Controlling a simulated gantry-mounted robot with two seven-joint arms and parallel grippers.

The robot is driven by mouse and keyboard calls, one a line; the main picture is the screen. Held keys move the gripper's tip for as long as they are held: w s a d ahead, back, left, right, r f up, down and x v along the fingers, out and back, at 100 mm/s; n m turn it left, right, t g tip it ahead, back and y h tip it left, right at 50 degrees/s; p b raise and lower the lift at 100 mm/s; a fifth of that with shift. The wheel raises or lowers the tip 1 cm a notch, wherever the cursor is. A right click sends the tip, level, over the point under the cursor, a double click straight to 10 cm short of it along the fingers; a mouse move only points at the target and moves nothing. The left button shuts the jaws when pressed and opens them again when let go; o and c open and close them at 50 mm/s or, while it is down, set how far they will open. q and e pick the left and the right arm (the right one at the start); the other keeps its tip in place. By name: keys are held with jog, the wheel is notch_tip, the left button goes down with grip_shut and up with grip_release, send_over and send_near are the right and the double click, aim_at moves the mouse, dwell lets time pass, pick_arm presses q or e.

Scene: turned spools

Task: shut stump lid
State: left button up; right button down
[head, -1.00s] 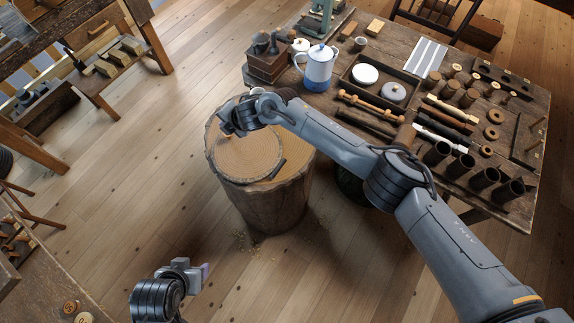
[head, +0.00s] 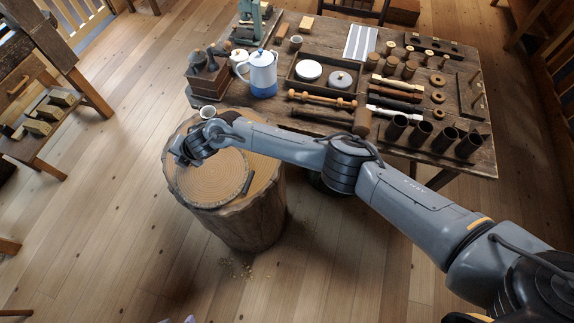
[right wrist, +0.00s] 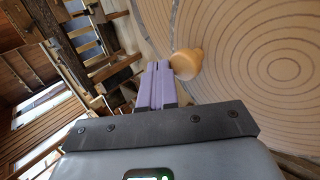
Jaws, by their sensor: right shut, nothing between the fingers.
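The stump (head: 252,222) stands on the floor left of the table. Its round lid (head: 212,185), with ring grain, looks flat on the stump top; I cannot tell whether it is fully down. A short dark piece (head: 248,183) lies at the lid's right edge. My right gripper (head: 180,157) is over the lid's left far edge, its fingers hard to see there. In the right wrist view its lavender fingers (right wrist: 159,72) are together and empty, beside a rounded wooden knob (right wrist: 186,64) on the lid. My left gripper (head: 188,319) barely shows at the bottom edge.
The table (head: 330,34) behind holds a blue-and-white jug (head: 262,72), a tray (head: 292,78) and several turned pieces. The floor left of the stump is clear.

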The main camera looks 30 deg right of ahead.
jog(key=shift+r+p, duration=0.5)
jog(key=shift+r, duration=0.1)
notch_tip(320, 180, up, 4)
jog(key=p, duration=0.3)
jog(key=shift+a, duration=0.1)
notch_tip(320, 180, up, 9)
jog(key=s+a+f+m, duration=0.4)
jog(key=s+f+m, duration=0.3)
jog(key=s, duration=0.5)
jog(key=s+d+f+m+g+h, duration=0.25)
jog(key=s+d+m, duration=0.65)
jog(key=s+d, duration=0.55)
jog(key=s+d+f+m+g+h, duration=0.1)
jog(key=s+d+f+m+h, duration=0.15)
jog(key=s+d+m, duration=0.9)
jog(key=s+d+r+n+p, duration=0.1)
jog(key=s+r+p, duration=0.1)
jog(key=r+p, duration=0.9)
jog(key=s+d+r+n+p, duration=0.1)
jog(key=d+r+n+p, duration=0.1)
jog(key=r+p, duration=1)
jog(key=shift+s+r+p, duration=0.3)
jog(key=shift+s+r, duration=0.05)
jog(key=shift+r, duration=0.25)
